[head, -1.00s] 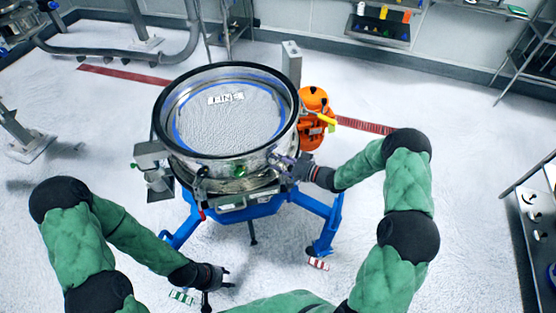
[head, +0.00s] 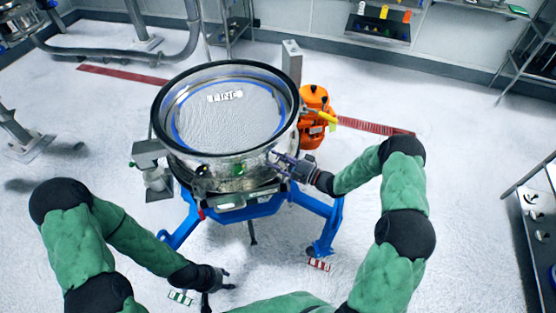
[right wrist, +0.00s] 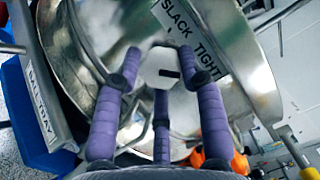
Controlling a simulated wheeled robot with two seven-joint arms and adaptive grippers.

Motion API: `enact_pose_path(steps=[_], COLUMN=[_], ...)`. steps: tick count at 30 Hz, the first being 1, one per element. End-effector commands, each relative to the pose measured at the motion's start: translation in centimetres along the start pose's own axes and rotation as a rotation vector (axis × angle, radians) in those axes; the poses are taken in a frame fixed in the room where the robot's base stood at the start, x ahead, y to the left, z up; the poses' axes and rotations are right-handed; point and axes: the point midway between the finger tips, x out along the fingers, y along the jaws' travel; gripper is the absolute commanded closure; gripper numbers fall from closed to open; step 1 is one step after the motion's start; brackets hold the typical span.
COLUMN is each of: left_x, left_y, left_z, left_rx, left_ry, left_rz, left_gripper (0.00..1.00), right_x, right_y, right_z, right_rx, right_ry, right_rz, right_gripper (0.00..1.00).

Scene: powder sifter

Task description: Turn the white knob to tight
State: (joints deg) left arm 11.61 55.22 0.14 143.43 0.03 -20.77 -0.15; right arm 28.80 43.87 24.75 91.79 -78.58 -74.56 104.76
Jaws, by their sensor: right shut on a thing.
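The white knob (right wrist: 158,66) has a black mark on its face, which sits right of the face's centre in the right wrist view. It is on the side of the round steel sifter (head: 222,168), below a label (right wrist: 190,38) reading SLACK and TIGHT. My right gripper (right wrist: 160,75) has its purple fingers around the knob and is shut on it. In the head view, my right gripper (head: 279,160) is at the sifter's right front side, and the knob is hidden there. My left gripper (head: 220,288) is low in front of the sifter, open and empty.
The sifter stands on a blue frame (head: 322,210) with an orange motor (head: 314,108) at its right. A BALL TRAY label (right wrist: 42,105) is on a part at left in the right wrist view. A shelf (head: 535,225) stands at the far right. Open floor lies around the frame.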

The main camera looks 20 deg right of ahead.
Motion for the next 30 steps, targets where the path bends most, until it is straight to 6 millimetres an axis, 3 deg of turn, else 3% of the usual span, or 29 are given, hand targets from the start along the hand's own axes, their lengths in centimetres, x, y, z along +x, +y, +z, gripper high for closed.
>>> enact_pose_path(steps=[9, 10, 12, 23, 30], left_x=[0.0, 0.0, 0.0, 0.0, 0.0], left_y=[0.0, 0.0, 0.0, 0.0, 0.0], left_z=[0.0, 0.0, 0.0, 0.0, 0.0], left_rx=[0.000, 0.000, 0.000, 0.000, 0.000], left_ry=[0.000, 0.000, 0.000, 0.000, 0.000], left_rz=[0.000, 0.000, 0.000, 0.000, 0.000], left_gripper=[0.60, 0.60, 0.60, 0.60, 0.60], right_x=[0.1, 0.1, 0.1, -0.2, -3.4], right_y=[-0.2, -0.2, -0.2, -0.1, -0.1], right_z=[0.1, 0.1, 0.1, -0.1, -0.1], right_rx=[-0.001, -0.002, -0.002, -0.002, -0.001], right_ry=[-0.004, -0.004, -0.003, 0.000, 0.004], right_rz=[-0.005, -0.005, -0.004, -0.002, -0.003], right_gripper=[0.93, 0.52, 0.40, 0.40, 0.40])
